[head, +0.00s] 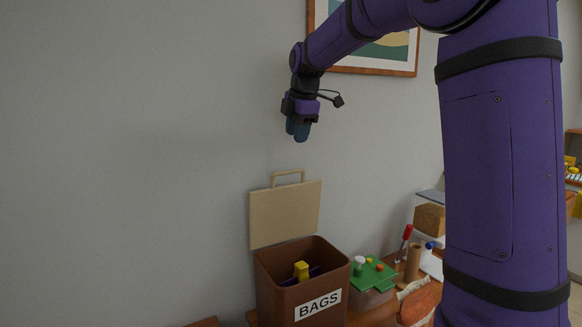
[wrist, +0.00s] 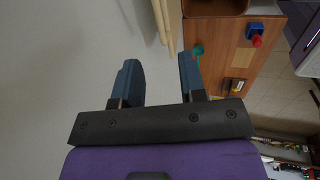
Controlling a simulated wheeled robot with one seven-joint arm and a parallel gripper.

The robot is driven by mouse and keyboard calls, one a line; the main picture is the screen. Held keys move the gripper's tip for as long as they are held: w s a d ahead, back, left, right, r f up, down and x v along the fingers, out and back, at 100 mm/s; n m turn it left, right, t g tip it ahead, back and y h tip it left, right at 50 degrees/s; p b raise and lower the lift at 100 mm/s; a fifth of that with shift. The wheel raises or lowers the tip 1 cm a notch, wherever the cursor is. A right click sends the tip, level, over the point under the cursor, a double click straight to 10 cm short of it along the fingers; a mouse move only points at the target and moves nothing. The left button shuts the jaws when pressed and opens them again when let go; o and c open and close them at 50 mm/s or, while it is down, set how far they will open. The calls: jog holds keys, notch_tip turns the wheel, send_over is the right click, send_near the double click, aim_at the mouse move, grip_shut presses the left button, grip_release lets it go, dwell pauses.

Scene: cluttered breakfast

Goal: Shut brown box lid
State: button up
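The brown box (head: 273,291) with a "BAGS" label stands on the wooden surface against the wall. Its beige lid (head: 286,214) with a handle on top stands raised at the back, so the box is open. A yellow block and something purple show inside. My gripper (head: 298,130) is high above the lid, well apart from it, with nothing held. In the wrist view my gripper (wrist: 160,82) has its two blue fingers spread apart. A beige edge, likely the lid (wrist: 165,22), and a brown rim, likely the box (wrist: 212,7), show at the top there.
A container with a green lid (head: 374,274) stands right of the box. Beyond it are a red-topped item (head: 407,232), a brown cylinder (head: 413,262) and a clear bin with a tan block (head: 430,219). A framed picture (head: 375,71) hangs behind my arm. The air above the box is clear.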

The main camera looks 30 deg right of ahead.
aim_at(291, 172)
jog(key=x, duration=1.1)
jog(key=shift+w, duration=0.1)
grip_shut()
